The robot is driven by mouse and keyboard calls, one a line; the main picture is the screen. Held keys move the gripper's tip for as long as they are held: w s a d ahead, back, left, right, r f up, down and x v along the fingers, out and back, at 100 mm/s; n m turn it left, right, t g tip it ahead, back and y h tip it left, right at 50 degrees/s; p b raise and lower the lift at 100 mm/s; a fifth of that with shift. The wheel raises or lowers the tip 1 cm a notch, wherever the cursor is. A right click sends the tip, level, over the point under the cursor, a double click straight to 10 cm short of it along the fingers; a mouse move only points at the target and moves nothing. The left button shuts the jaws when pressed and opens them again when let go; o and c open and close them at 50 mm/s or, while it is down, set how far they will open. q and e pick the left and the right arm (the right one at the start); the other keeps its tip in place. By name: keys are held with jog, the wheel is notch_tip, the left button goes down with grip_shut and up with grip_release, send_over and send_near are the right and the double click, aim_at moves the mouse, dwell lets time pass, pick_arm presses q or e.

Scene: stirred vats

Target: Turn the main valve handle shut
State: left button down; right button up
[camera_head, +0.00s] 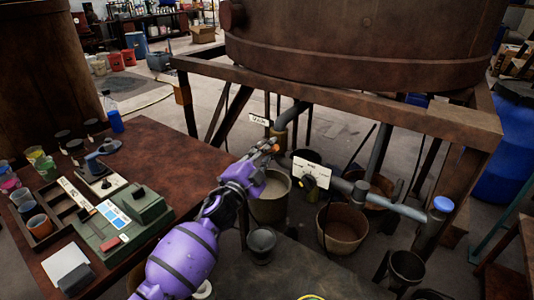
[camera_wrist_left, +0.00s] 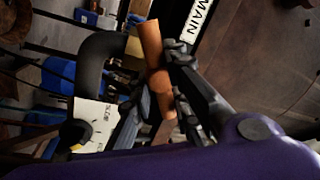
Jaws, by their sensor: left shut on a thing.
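The main valve handle is an orange-brown bar in the left wrist view (camera_wrist_left: 151,42), beside a white label reading MAIN (camera_wrist_left: 197,20). My left gripper (camera_wrist_left: 163,82) is shut on this handle, with dark fingers on both sides of it. In the head view my purple left arm reaches from the bottom to the middle, and its gripper (camera_head: 264,152) is at the valve by the pipe under the big vat. The gripper covers most of the handle there, so its angle to the pipe is hard to tell. My right gripper is not in view.
A large brown vat (camera_head: 370,45) stands on a beam frame (camera_head: 340,95) above the pipes. A white dial plate (camera_head: 312,170) is just right of the gripper. Buckets (camera_head: 342,232) stand below. A table (camera_head: 170,150) with cups and a green device is at left.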

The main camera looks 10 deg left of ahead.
pick_arm(q)
jog(key=m+b, duration=0.1)
jog(key=m, duration=0.2)
jog(key=shift+a+h, duration=0.15)
jog(key=shift+h, duration=0.25)
jog(key=shift+m+h+b, duration=0.6)
jog(key=shift+m+h, duration=0.1)
jog(key=shift+m, duration=1.7)
jog(key=shift+r+m, duration=0.1)
jog(key=shift+m, duration=0.2)
jog(key=c, duration=1.7)
grip_release()
jog(key=shift+f, duration=0.2)
jog(key=shift+s+f, duration=0.1)
jog(key=shift+s, duration=0.1)
jog(key=v, duration=1.1)
jog(key=shift+s+a, duration=0.15)
jog(key=shift+s, duration=0.1)
